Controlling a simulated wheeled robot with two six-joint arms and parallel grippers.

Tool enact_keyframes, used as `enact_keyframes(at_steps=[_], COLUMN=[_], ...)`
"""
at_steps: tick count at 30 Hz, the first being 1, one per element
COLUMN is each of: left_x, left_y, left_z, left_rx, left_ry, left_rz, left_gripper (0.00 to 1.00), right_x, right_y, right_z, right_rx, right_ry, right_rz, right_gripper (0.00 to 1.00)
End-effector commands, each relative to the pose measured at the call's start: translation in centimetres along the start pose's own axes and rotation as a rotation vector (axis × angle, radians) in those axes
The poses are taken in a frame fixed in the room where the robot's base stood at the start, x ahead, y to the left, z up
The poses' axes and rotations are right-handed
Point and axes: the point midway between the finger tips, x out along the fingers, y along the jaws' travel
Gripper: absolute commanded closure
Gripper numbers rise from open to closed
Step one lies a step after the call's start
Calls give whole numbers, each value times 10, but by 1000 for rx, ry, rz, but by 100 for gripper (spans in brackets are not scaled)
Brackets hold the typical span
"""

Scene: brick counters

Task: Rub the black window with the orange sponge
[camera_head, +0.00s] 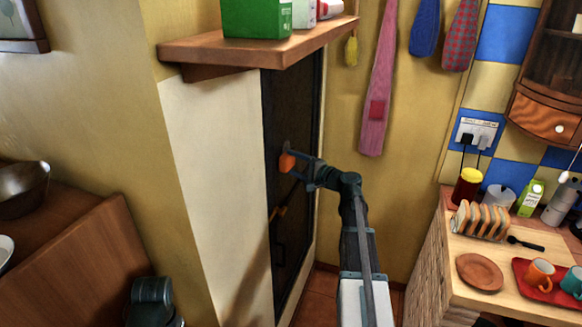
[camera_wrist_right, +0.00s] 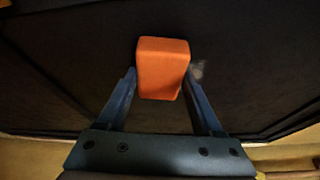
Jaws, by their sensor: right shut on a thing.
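The black window (camera_head: 291,105) is a tall, dark, narrow panel set in the recess below the wooden shelf; it fills most of the right wrist view (camera_wrist_right: 75,50). My right gripper (camera_head: 298,170) is shut on the orange sponge (camera_head: 287,162), with a finger on each side of it in the right wrist view (camera_wrist_right: 162,68). The sponge is at the window's face, about mid-height; I cannot tell if it presses on it. A pale smudge (camera_wrist_right: 197,70) shows on the dark surface just right of the sponge.
A wooden shelf (camera_head: 250,45) with a green box (camera_head: 256,18) juts out above the window. A cream wall (camera_head: 215,170) borders it on the left. A pink cloth (camera_head: 378,90) hangs to the right. A counter with a toast rack (camera_head: 480,220) stands at right.

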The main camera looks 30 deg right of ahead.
Motion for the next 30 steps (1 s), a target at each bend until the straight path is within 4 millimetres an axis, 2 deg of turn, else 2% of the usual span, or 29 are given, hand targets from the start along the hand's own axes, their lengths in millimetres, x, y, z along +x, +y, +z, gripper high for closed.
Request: enact_keyframes(at_steps=[8, 20, 30], left_x=[0, 0, 0], left_y=[0, 0, 0], left_z=[0, 0, 0], left_rx=[0, 0, 0], left_ry=[0, 0, 0], left_rz=[0, 0, 0], left_gripper=[50, 50, 50], right_x=[2, 16, 18], right_y=[-1, -6, -7], right_z=[-4, -31, -36], right_rx=[0, 0, 0], right_ry=[0, 0, 0], right_rz=[0, 0, 0], right_gripper=[77, 77, 77])
